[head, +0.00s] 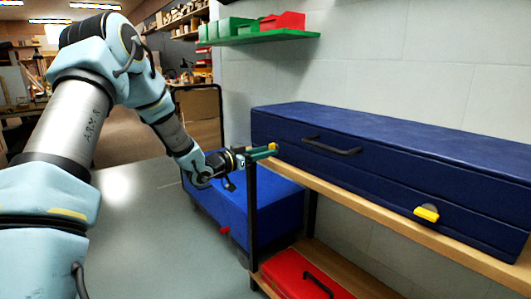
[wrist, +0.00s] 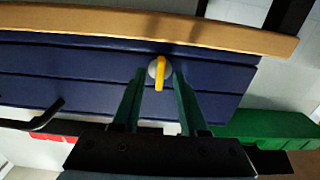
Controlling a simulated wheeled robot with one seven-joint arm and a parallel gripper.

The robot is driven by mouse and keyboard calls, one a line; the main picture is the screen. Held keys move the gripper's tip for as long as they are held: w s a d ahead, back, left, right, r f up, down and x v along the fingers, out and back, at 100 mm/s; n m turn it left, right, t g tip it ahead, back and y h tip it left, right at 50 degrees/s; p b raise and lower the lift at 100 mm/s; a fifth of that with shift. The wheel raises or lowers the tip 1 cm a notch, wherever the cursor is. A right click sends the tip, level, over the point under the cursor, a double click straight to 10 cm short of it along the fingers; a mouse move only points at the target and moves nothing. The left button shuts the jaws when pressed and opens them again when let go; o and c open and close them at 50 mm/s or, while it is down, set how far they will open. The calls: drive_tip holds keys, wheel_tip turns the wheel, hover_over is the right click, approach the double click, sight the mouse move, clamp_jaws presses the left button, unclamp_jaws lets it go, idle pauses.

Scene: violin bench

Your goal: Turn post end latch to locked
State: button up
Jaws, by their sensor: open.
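The blue case (head: 360,165) lies on the wooden shelf with a black handle on its front. The post end latch (head: 273,146) is a small yellow lever at the case's left end, partly hidden by my gripper in the head view. In the wrist view this latch (wrist: 160,75) sits on a round grey base, its lever running straight down the picture. My gripper (wrist: 159,88) is open, with its green fingers on either side of the lever and visible gaps to it. In the head view my gripper (head: 264,152) is at the case front, beside the dark post (head: 251,205).
A second yellow latch (head: 427,213) is on the case's right part. The black handle (head: 332,146) juts out between the latches. A blue box (head: 220,205) stands behind the post, and a red case (head: 300,278) lies on the lower shelf. Open floor lies left.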

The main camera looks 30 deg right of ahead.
drive_tip(key=s+a, duration=0.2)
drive_tip(key=a, duration=0.8)
drive_tip(key=shift+a, duration=0.1)
drive_tip(key=w+a+f+n+t+y, duration=0.2)
drive_tip(key=a+n+t+y, duration=0.15)
drive_tip(key=a+y, duration=0.45)
drive_tip(key=w+a+f+n+t+y, duration=0.15)
drive_tip(key=a+n+y, duration=0.25)
drive_tip(key=a, duration=0.7)
drive_tip(key=s+a+f+n+g+y, duration=0.1)
drive_tip(key=s+a+n+g+y, duration=0.2)
drive_tip(key=s+a, duration=0.55)
drive_tip(key=s+a+f+n+g+y, duration=0.15)
drive_tip(key=s+a+n+g, duration=0.35)
drive_tip(key=s, duration=0.7)
wheel_tip(320, 180, up, 21)
drive_tip(key=m+t+p, duration=0.1)
drive_tip(key=p, duration=1.9)
drive_tip(key=shift+a+y, duration=0.45)
